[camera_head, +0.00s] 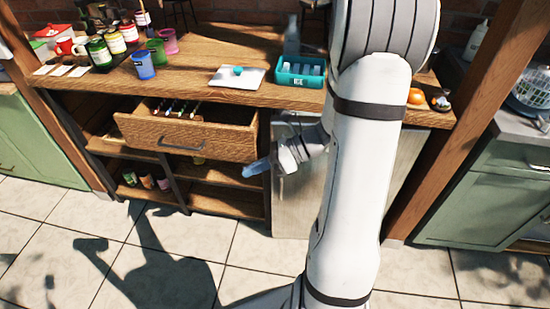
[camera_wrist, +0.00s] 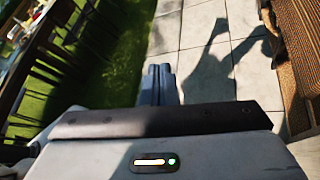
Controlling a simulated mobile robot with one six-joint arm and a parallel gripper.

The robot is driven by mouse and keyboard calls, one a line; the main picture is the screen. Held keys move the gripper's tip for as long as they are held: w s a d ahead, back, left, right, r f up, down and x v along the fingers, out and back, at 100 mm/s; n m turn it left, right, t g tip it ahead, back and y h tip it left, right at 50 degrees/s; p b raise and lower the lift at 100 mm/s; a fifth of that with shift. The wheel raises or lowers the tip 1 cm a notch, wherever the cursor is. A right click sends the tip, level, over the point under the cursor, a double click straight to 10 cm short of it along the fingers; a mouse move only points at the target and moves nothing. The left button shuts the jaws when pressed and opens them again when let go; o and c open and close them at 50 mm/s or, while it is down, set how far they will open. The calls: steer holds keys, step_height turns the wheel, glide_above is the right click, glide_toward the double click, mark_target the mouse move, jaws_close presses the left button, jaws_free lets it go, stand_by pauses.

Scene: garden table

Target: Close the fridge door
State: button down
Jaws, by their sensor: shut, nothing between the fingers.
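The fridge is the silver-grey unit under the right part of the wooden counter. Its front (camera_head: 293,208) shows on both sides of my arm, which hides the middle. The front looks roughly in line with the counter, and I see no open interior; I cannot tell whether the door is fully shut. My gripper (camera_head: 256,167) is left of the fridge's left edge, in front of the shelves and just below the drawer. Its bluish fingers are shut and empty, pointing left. In the wrist view the fingers (camera_wrist: 160,84) are together above the tiled floor.
A wooden drawer (camera_head: 187,137) stands pulled out, just above and left of my gripper. Green cabinets (camera_head: 482,195) stand at the right. The tiled floor in front is clear.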

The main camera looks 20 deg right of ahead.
steer(key=w+d+f+m+t+h+b, duration=0.35)
steer(key=d+f+m+t, duration=0.35)
steer(key=d+f+m, duration=0.5)
steer(key=w+d+f+m+t+h+b, duration=0.4)
steer(key=d+f+m+t, duration=0.3)
steer(key=d+f+m, duration=0.45)
steer(key=w+a+f+m+b, duration=0.1)
steer(key=w+a, duration=0.4)
steer(key=w, duration=0.3)
steer(key=shift+m+b, duration=0.35)
steer(key=shift+w+d, duration=0.1)
steer(key=shift+w, duration=0.05)
